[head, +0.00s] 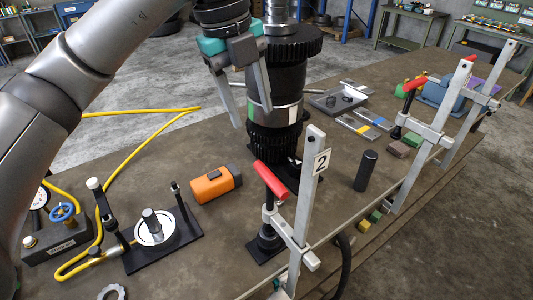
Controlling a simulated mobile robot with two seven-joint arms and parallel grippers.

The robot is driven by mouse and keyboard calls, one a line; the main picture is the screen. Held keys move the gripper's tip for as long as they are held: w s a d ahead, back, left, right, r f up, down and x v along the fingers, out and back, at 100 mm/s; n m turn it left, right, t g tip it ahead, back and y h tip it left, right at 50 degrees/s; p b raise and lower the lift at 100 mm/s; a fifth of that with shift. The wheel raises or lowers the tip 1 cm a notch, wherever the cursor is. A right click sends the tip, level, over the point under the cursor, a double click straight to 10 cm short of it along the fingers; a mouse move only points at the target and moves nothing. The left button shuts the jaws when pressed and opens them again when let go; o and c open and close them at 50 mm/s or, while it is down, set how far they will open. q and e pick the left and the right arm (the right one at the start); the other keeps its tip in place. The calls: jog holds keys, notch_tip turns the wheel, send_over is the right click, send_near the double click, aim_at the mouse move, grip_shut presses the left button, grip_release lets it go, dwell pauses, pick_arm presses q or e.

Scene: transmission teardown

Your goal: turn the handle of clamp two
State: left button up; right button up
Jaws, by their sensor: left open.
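Clamp two (305,205) stands at the table's near edge, with a grey upright bar and a plate marked 2. Its red handle (271,181) tilts on top of a dark spindle, whose foot rests on a black base. My left gripper (252,119) is open and empty, pointing down, above and to the upper left of the red handle. Its fingers are apart from the handle and overlap the dark geared shaft assembly in the picture; I cannot tell the gap to it. My right gripper is not in view.
The tall geared shaft assembly (275,90) stands behind the clamp. More red-handled clamps (430,135) line the right edge. A yellow hose (140,150) and a black fixture (160,250) occupy the left.

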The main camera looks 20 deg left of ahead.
pick_arm(q)
jog(key=p, duration=0.3)
send_near(265, 170)
jog(key=x, duration=0.9)
jog(key=shift+r, duration=0.1)
grip_shut()
